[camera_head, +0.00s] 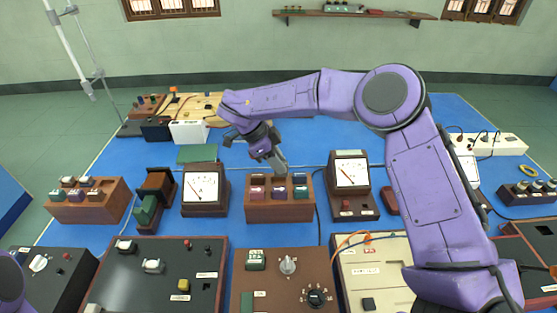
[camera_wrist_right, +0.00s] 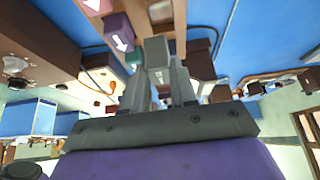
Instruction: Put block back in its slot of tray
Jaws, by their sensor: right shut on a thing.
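The brown wooden tray (camera_head: 280,213) stands mid-bench in the head view. Its front row holds a pink block (camera_head: 257,192), a purple block (camera_head: 279,193) and a teal block (camera_head: 300,191). My right gripper (camera_head: 279,167) is above the tray's back row, at the middle, pointing down. In the right wrist view it is shut on a grey block (camera_wrist_right: 157,50), held between the two fingers. The purple block (camera_wrist_right: 120,40) with a white arrow and the teal block (camera_wrist_right: 133,57) lie beside it there. Whether the grey block touches the tray is unclear. My left gripper is out of view.
A meter (camera_head: 204,192) stands left of the tray and another meter (camera_head: 351,178) stands right of it. A second wooden tray with blocks (camera_head: 88,205) is at the left. Control panels (camera_head: 155,285) fill the front. Blue bench top shows between the things.

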